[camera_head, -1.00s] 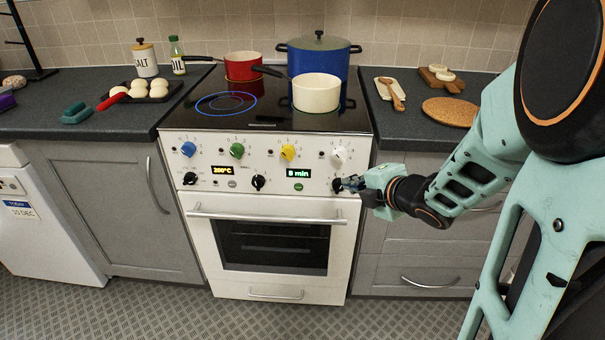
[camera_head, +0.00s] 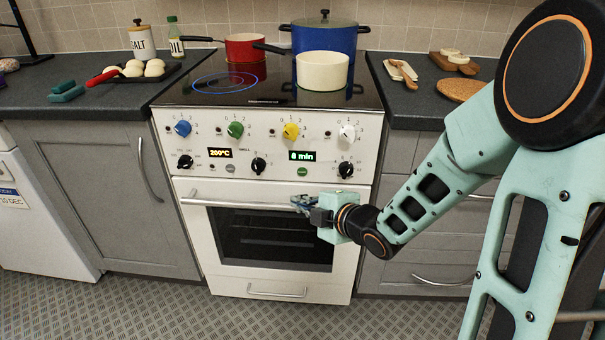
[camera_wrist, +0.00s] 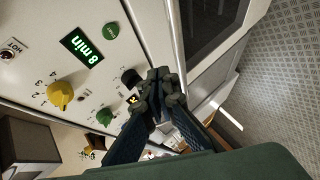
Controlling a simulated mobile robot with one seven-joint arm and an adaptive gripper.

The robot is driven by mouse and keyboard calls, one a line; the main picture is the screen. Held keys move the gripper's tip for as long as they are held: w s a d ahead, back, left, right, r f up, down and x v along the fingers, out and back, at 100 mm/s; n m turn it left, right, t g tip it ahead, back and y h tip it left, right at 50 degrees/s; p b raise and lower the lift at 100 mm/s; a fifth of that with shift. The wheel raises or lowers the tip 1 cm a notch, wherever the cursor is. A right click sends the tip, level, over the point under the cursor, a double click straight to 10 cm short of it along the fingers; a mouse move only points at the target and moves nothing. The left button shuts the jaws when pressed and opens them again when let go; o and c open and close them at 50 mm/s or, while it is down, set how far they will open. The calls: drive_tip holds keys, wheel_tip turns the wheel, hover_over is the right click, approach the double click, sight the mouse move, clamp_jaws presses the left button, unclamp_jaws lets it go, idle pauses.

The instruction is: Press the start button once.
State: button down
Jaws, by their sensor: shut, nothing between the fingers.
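The start button (camera_head: 302,171) is a small green oval below the "8 min" display (camera_head: 302,156) on the white stove panel. In the wrist view the green button (camera_wrist: 111,31) shows lettering too small to read for sure, beside the lit display (camera_wrist: 83,48). My gripper (camera_head: 298,203) is shut and empty, in front of the oven handle's level, a little below the button and apart from it. In the wrist view its closed fingertips (camera_wrist: 160,76) appear beside a black knob (camera_wrist: 130,79); the button is clear of them.
A grey button (camera_head: 231,168) sits under the "200°C" display (camera_head: 220,152). Black knobs, including the middle one (camera_head: 258,165) and right one (camera_head: 346,170), flank the green button. The oven handle (camera_head: 235,204) juts out below. Pots, including a cream pan (camera_head: 322,72), stand on the hob.

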drive_tip(key=shift+w, duration=0.1)
drive_tip(key=shift+w+d+p, duration=0.15)
drive_tip(key=shift+w+p, duration=0.75)
drive_tip(key=shift+w, duration=3.4)
drive_tip(key=shift+w, duration=0.1)
drive_tip(key=shift+w, duration=0.3)
drive_tip(key=shift+w, duration=0.35)
drive_tip(key=shift+s, duration=0.1)
drive_tip(key=shift+s+b, duration=0.4)
drive_tip(key=shift+s, duration=0.25)
drive_tip(key=shift+s+b, duration=0.8)
drive_tip(key=shift+s, duration=1.7)
